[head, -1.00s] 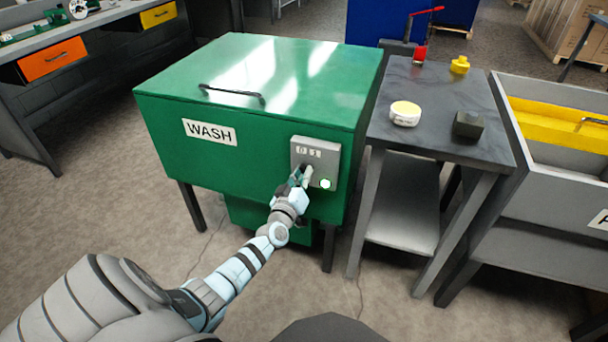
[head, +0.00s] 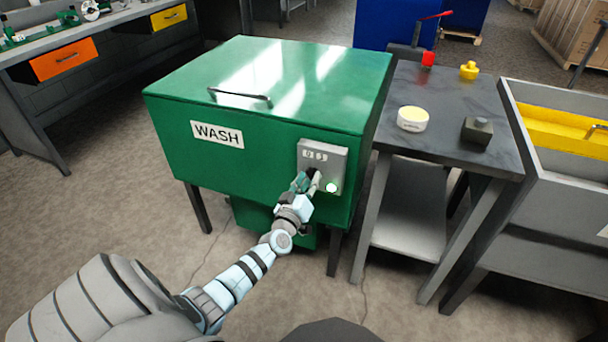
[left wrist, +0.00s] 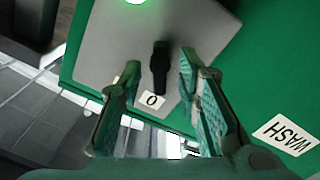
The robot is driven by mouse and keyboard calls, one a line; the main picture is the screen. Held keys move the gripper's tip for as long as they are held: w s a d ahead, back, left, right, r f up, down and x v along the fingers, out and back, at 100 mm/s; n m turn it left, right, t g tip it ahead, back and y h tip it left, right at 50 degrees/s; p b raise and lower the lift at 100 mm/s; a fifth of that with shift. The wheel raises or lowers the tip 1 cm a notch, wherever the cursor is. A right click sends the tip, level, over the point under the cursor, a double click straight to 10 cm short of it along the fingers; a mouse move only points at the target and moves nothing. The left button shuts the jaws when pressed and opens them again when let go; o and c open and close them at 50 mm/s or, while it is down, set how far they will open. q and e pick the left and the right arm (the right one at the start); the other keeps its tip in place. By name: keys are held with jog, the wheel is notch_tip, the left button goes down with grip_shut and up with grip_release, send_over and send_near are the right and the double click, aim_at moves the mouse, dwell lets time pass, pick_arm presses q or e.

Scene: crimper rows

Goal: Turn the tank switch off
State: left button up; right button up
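The green wash tank (head: 265,85) stands on dark legs, with a WASH label on its front. A grey switch panel (head: 335,165) is on its front at the right. A lit green lamp (head: 331,188) is on the panel. My left gripper (head: 308,181) is right in front of the panel. In the left wrist view the black switch knob (left wrist: 159,68) sits between the two open green fingers, with a gap on each side. A label with 0 (left wrist: 152,101) shows near one end of the knob; the other label is hidden there. My right gripper is not in view.
A grey basin (head: 545,180) is further right. A workbench with drawers (head: 65,60) is at the left.

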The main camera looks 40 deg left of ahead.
pick_arm(q)
jog(key=v, duration=1)
jog(key=shift+s+d, duration=0.2)
jog(key=shift+s, duration=0.15)
